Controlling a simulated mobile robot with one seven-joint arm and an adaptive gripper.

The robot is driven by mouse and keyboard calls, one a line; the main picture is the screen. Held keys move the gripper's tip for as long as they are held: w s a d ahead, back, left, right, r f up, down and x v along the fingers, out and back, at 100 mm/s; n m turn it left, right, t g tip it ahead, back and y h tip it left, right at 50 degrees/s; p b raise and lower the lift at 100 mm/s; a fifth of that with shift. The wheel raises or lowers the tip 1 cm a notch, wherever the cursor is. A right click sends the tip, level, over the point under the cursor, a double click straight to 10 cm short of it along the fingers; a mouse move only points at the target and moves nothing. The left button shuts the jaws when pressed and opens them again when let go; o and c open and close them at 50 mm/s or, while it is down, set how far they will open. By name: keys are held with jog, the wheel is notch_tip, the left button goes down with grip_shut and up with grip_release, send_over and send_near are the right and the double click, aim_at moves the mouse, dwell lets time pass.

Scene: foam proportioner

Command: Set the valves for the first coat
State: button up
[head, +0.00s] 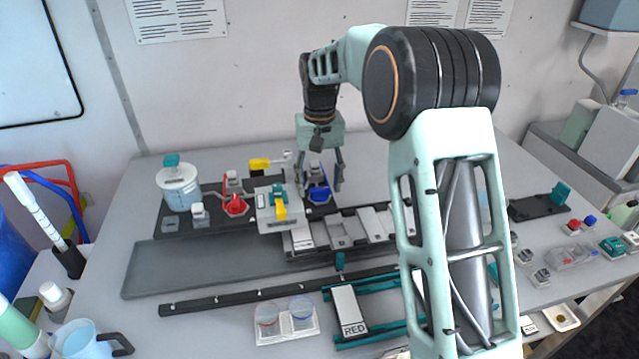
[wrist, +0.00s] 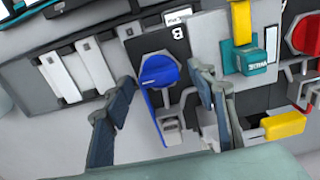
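A blue valve knob (head: 319,194) with a long blue handle sits on the dark panel by a "B" label. In the wrist view the blue knob (wrist: 160,70) lies between the open fingers of my gripper (wrist: 162,82), with gaps on both sides. In the head view my gripper (head: 323,184) points down over it. A red valve knob (head: 236,205) is to the left. A yellow handle (head: 280,210) with a teal part stands on the grey block between them. Another yellow handle (head: 260,163) is behind, beside a grey fitting.
A clear container (head: 179,188) with a teal top stands left on the panel. A rack with pale slats (head: 340,232) lies in front of the valves. The grey tray (head: 190,264) looks empty.

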aim_at(320, 189)
jog(key=shift+r, duration=0.1)
notch_tip(320, 189, up, 12)
dwell(0.5)
